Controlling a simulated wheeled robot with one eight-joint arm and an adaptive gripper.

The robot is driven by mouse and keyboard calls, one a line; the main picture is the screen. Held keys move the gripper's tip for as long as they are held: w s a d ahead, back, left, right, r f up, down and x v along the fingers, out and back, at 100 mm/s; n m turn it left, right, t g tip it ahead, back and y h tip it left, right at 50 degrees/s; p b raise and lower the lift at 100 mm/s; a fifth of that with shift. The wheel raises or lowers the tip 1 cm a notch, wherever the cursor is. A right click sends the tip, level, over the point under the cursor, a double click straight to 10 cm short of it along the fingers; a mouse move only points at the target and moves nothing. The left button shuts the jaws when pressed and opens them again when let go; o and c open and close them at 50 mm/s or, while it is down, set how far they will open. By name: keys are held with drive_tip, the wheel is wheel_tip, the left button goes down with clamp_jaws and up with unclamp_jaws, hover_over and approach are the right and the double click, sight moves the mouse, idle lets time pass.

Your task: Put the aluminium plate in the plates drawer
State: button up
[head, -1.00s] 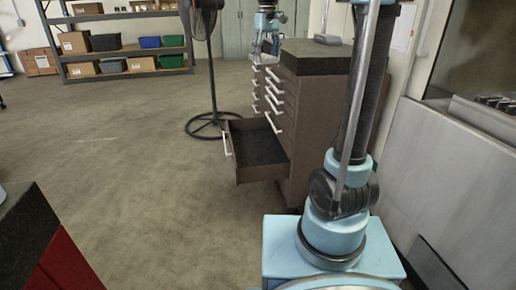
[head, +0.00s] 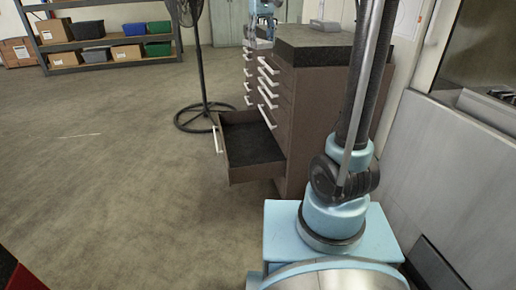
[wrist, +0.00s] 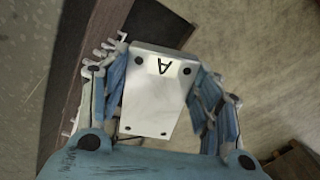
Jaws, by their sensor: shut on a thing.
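The aluminium plate (wrist: 150,95) is a bright metal block with a black letter A on a pale label and dark holes. My gripper (wrist: 160,90) is shut on it, with blue fingers on its left and right sides in the wrist view. In the head view my gripper (head: 262,28) shows small at the top, beside the far side of the drawer cabinet (head: 315,110), and the plate cannot be made out there. One low drawer (head: 250,146) stands pulled out to the left. Its dark floor looks empty. No label on it is readable, so I cannot tell whether it is the plates drawer.
The cabinet has a dark top (head: 322,42) and several shut drawers with white handles (head: 268,84). A black fan stand (head: 202,75) stands just left of the open drawer. Shelves with boxes (head: 100,58) are at the back left. The floor (head: 110,190) at left is clear.

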drive_tip(key=w+a+f, duration=0.3)
drive_tip(key=w+f, duration=0.5)
drive_tip(key=f, duration=0.3)
drive_tip(key=m, duration=0.4)
hover_over(257, 157)
wheel_tip(257, 157, down, 48)
drive_tip(key=shift+s+f, duration=0.1)
drive_tip(key=shift+s, duration=0.05)
drive_tip(key=shift+f, duration=2.65)
drive_tip(key=shift+f, duration=0.1)
drive_tip(key=o, duration=1.5)
wheel_tip(257, 157, up, 12)
drive_tip(key=shift+r, duration=0.1)
